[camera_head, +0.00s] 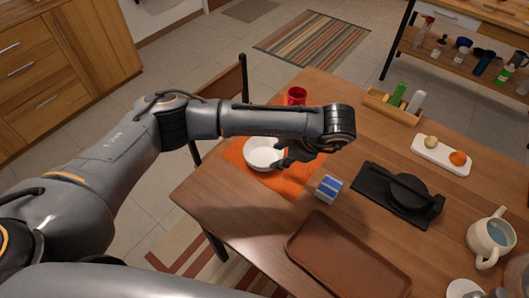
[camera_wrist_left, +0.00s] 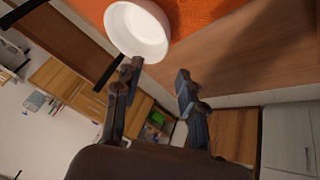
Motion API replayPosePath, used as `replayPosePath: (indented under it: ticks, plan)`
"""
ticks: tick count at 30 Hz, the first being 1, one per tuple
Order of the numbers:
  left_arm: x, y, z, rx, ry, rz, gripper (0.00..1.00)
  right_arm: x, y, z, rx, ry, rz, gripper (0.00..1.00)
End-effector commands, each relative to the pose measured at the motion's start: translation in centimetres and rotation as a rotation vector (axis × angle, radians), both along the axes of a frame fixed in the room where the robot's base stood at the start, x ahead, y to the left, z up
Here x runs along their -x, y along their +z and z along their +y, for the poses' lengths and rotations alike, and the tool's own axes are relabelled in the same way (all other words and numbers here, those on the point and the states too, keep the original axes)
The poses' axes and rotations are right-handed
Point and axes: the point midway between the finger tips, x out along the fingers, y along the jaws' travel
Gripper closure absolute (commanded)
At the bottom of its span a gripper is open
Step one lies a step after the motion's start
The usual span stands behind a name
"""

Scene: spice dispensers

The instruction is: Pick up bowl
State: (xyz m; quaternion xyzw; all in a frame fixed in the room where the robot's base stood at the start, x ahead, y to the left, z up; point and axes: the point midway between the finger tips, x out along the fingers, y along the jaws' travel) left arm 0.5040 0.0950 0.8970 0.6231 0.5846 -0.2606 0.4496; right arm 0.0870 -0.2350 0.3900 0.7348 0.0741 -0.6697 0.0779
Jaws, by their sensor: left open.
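The white bowl (camera_head: 262,153) sits upright on an orange placemat (camera_head: 283,184) near the table's left edge. My left gripper (camera_head: 287,157) is open at the bowl's right side, and its fingers partly overlap the rim in the head view. In the left wrist view the bowl (camera_wrist_left: 138,30) lies just beyond the tips of my left gripper (camera_wrist_left: 157,74), nearest the left finger. The gap between the fingers is empty. Whether a finger touches the rim is unclear. My right gripper does not show in either view.
A red cup (camera_head: 297,96) stands behind the bowl. A blue-and-white box (camera_head: 328,188) is right of the placemat. A brown tray (camera_head: 345,262), black board (camera_head: 399,194), white dish (camera_head: 440,156), wooden caddy (camera_head: 391,108) and pitcher (camera_head: 490,238) occupy the table. A chair (camera_head: 217,105) stands left.

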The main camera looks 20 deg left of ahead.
Motion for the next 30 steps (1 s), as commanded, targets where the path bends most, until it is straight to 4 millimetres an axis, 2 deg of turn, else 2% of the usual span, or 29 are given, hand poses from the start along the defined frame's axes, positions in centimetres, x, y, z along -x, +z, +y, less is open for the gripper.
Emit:
replayPosePath:
  ticks: [9, 17, 22, 25, 30]
  plan:
    - [-0.8, -5.2, 3.0, 0.001, 0.003, 0.007, 0.6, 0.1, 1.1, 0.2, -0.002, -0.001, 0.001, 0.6]
    - [-1.0, -6.9, 3.9, 0.003, 0.001, 0.008, 0.6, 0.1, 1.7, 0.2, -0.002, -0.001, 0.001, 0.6]
    - [-1.0, -9.0, 5.2, 0.003, 0.003, 0.01, 0.6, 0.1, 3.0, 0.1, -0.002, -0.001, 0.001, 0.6]
    - [-1.3, -10.2, 5.7, 0.004, 0.002, 0.006, 0.6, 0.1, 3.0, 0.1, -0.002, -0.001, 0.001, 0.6]
    - [-1.5, -10.9, 6.1, 0.004, 0.0, 0.005, 0.6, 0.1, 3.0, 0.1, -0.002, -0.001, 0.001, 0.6]
